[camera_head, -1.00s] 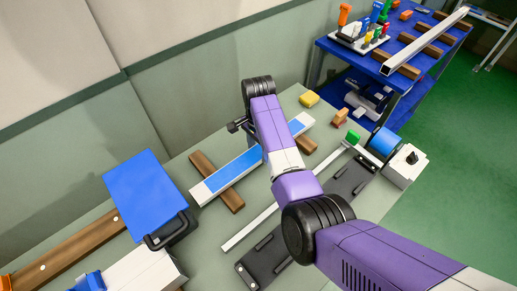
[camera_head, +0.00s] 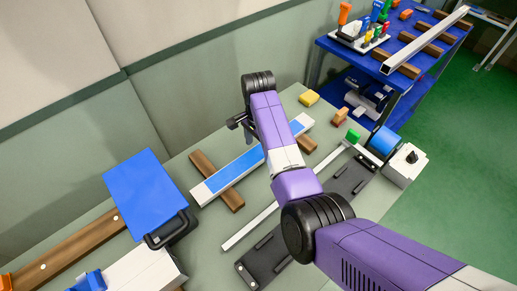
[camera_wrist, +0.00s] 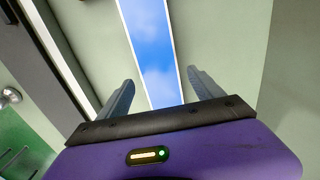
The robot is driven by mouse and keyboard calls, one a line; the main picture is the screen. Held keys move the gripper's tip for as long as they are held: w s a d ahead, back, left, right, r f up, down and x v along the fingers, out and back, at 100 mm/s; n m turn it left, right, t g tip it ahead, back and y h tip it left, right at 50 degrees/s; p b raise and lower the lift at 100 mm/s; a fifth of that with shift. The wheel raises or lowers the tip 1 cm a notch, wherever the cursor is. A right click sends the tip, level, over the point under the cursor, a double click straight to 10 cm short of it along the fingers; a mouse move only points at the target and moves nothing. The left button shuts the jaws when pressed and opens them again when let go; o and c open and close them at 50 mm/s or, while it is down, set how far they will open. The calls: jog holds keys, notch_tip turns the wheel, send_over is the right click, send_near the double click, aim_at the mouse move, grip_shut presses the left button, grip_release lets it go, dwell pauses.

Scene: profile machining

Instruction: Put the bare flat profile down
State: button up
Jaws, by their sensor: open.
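The flat profile (camera_head: 236,171), a long white bar with a blue strip along its upper face, lies across two brown wooden blocks on the grey-green table. My arm hides part of its length in the head view. In the wrist view the profile (camera_wrist: 152,50) runs between my fingers, with clear space on both sides. My gripper (camera_wrist: 161,76) is open and holds nothing. In the head view my gripper (camera_head: 241,124) shows small, at the wall side of the profile. Its exact height over the profile is hard to tell.
Wooden blocks (camera_head: 232,198) support the profile. A blue panel (camera_head: 143,190) stands at the left. A dark fixture with a thin rail (camera_head: 248,227) lies in front. A yellow block (camera_head: 309,98) sits behind. A blue cart (camera_head: 335,47) with a square tube (camera_head: 424,40) stands at the right.

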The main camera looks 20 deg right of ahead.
aim_at(258, 153)
notch_tip(258, 153, up, 11)
dwell(0.3)
dwell(0.5)
